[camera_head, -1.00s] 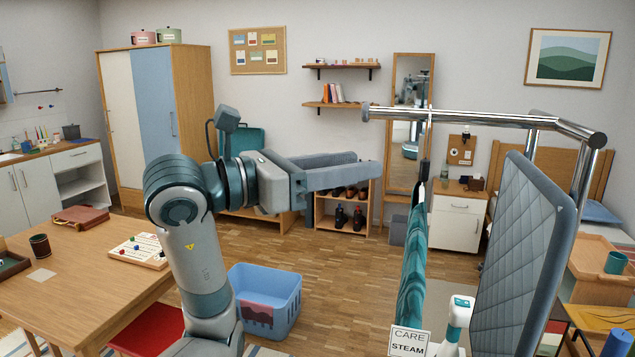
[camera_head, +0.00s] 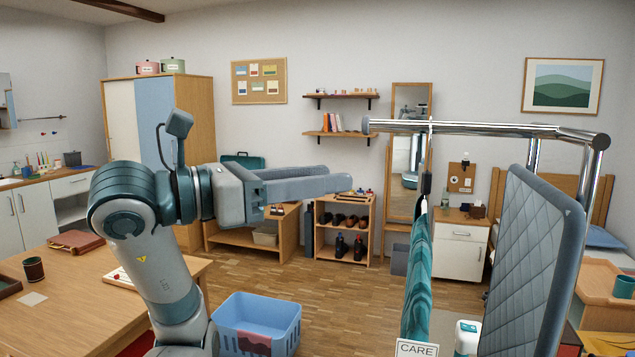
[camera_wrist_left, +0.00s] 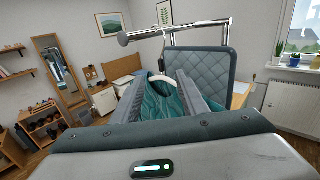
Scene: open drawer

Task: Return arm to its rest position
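My left gripper (camera_head: 338,182) reaches in from the left in the head view, with its fingers pointing right. In the left wrist view its two fingers (camera_wrist_left: 165,97) stand apart with nothing between them, so it is open and empty. Beyond the gap, a teal garment (camera_wrist_left: 162,103) hangs on a white hanger (camera_wrist_left: 160,79). In the head view the garment (camera_head: 417,285) hangs from the chrome rail (camera_head: 480,128), clear of the fingertips to their right. My right gripper does not show.
A quilted grey panel (camera_head: 528,265) stands below the rail at the right. A wooden table (camera_head: 85,310) is at the lower left, and a blue basket (camera_head: 258,322) sits on the floor beneath my arm. A shoe shelf (camera_head: 318,240) stands behind.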

